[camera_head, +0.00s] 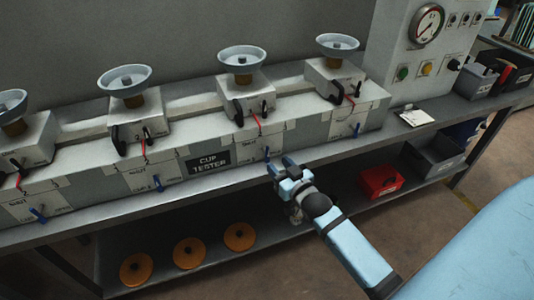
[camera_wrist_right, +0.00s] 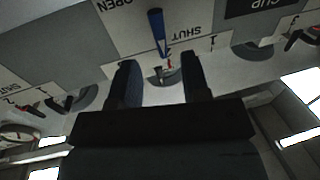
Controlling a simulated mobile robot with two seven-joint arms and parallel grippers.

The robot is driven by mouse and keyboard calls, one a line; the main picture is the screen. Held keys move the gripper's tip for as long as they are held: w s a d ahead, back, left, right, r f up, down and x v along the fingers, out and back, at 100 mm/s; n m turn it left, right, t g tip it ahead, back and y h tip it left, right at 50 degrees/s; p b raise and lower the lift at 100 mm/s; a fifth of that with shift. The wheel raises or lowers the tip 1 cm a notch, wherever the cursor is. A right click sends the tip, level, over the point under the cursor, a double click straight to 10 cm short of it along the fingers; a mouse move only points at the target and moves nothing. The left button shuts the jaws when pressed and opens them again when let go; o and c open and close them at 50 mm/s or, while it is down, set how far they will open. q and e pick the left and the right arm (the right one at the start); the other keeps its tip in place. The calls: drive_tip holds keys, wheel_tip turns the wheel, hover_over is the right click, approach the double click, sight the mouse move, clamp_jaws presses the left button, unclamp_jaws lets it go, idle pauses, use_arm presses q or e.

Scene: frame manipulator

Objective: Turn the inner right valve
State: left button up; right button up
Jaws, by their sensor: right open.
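The inner right valve has a small blue handle (camera_head: 267,154) on the front of the grey bench, below the third cup station from the left. My right gripper (camera_head: 281,166) is in front of it and slightly to its right, with its fingers towards the bench. In the right wrist view the blue handle (camera_wrist_right: 156,32) stands between the OPEN and SHUT labels. There the right gripper (camera_wrist_right: 160,66) is open, its dark fingers on either side of the handle's lower end. Whether they touch it I cannot tell. My left gripper is out of view.
Other blue valve handles are to the left (camera_head: 157,183) and right (camera_head: 357,129). Grey cups on stations (camera_head: 242,59) stand above. A gauge panel (camera_head: 428,24) is at the right. A red box (camera_head: 380,181) and orange discs (camera_head: 189,253) lie on the lower shelf.

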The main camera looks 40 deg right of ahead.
sight(269, 155)
drive_tip(key=w, duration=0.6)
drive_tip(key=shift+w+d, duration=0.1)
drive_tip(key=shift+w, duration=0.25)
clamp_jaws()
